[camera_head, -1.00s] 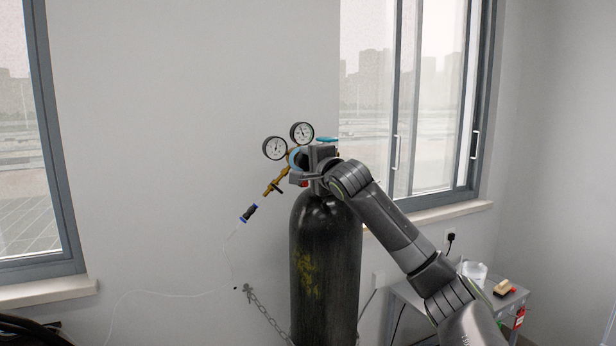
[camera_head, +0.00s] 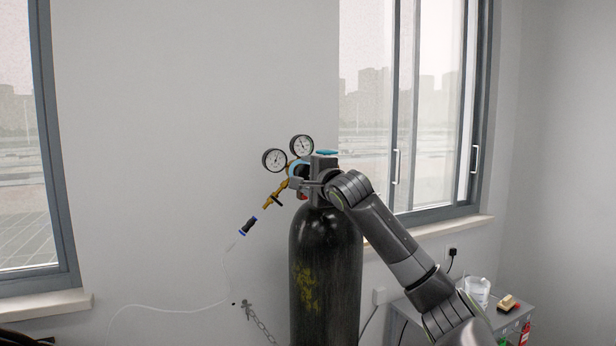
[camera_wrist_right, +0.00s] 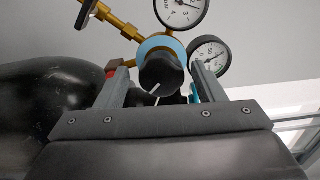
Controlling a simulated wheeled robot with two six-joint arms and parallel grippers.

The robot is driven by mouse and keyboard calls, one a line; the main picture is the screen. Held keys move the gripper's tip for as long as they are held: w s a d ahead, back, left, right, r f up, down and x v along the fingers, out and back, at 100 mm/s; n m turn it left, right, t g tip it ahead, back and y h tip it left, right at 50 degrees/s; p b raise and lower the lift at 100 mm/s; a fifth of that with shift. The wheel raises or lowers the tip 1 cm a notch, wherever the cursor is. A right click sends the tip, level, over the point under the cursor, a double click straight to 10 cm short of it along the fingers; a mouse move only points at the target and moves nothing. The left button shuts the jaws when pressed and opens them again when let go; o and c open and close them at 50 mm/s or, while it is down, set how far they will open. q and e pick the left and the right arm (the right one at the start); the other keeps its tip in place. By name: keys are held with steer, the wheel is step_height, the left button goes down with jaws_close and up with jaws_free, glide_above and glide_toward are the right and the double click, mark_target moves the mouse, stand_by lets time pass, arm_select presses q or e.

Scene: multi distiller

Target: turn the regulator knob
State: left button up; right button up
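The regulator sits on top of a tall black gas cylinder (camera_head: 325,265), with two round gauges (camera_head: 274,160) and brass fittings (camera_head: 275,194). Its black knob (camera_wrist_right: 160,78), with a white mark and a light-blue ring behind it, shows in the right wrist view. In the head view the gripper mostly hides the knob. My right gripper (camera_head: 301,182) is at the regulator. Its two fingers stand on either side of the knob, with a visible gap at each side, so it looks open. My left gripper is not in view.
A light-blue cylinder-top valve wheel (camera_head: 327,153) is just above the gripper. A thin clear hose with a blue-and-black connector (camera_head: 248,226) hangs to the left. A chain (camera_head: 262,322) runs toward the cylinder. A small grey table (camera_head: 508,318) with several items stands at the right.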

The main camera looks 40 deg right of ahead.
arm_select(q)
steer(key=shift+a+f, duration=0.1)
arm_select(e)
steer(key=shift+s, duration=0.1)
arm_select(q)
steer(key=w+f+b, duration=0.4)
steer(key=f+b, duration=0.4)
steer(key=b, duration=0.3)
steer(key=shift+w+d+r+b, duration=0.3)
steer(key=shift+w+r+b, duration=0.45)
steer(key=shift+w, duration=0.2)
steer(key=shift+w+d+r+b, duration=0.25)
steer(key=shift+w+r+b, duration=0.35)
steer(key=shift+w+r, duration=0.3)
arm_select(e)
steer(key=v, duration=1.7)
steer(key=shift+s, duration=0.1)
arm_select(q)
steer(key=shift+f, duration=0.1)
